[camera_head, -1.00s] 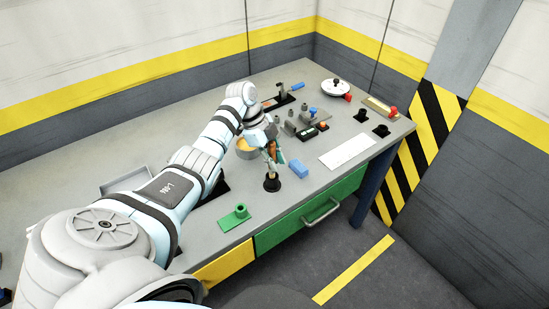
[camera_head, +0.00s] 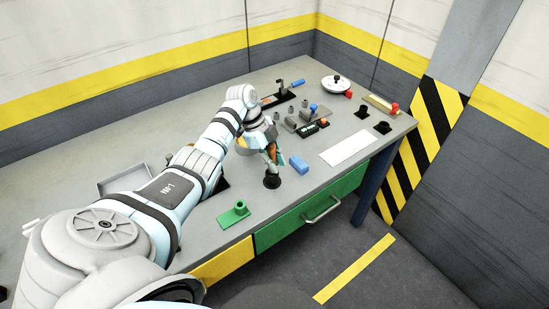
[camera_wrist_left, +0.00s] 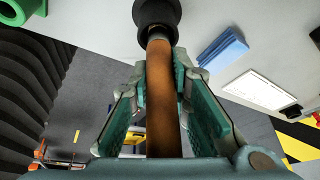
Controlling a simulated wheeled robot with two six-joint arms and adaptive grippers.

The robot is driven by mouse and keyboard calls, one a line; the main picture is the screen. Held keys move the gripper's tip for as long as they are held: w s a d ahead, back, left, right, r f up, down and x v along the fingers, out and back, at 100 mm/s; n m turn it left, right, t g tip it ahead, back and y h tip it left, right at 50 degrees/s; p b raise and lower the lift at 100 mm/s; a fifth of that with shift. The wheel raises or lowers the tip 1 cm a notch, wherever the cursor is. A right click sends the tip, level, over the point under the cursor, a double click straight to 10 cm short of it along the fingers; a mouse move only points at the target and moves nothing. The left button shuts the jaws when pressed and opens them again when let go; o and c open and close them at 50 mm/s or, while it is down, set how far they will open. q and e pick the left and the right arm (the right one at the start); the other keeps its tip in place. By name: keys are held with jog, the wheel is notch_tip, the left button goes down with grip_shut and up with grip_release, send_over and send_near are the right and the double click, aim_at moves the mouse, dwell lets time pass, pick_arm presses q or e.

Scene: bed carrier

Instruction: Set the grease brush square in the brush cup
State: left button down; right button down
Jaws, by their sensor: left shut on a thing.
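The grease brush has a plain brown handle, seen in the left wrist view (camera_wrist_left: 162,105) and partly in the head view (camera_head: 271,154). My left gripper (camera_head: 272,160) is shut on this handle, with green pads on either side (camera_wrist_left: 164,75). The black round brush cup (camera_head: 272,182) stands near the bench's front edge, directly below the gripper. In the left wrist view the brush's lower end reaches into the cup's mouth (camera_wrist_left: 156,14). The bristles are hidden. The handle looks close to upright; I cannot tell how deep it sits. My right gripper is out of view.
A blue block (camera_head: 299,165) lies close to the right of the cup. A green holder (camera_head: 235,214) stands to the front left. Small fixtures (camera_head: 310,120) stand behind.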

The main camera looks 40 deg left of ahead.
pick_arm(q)
jog(key=shift+f+b, duration=0.4)
jog(key=shift+f, duration=0.2)
jog(key=c, duration=1.4)
grip_release()
jog(key=v, duration=1.2)
jog(key=shift+s, duration=0.1)
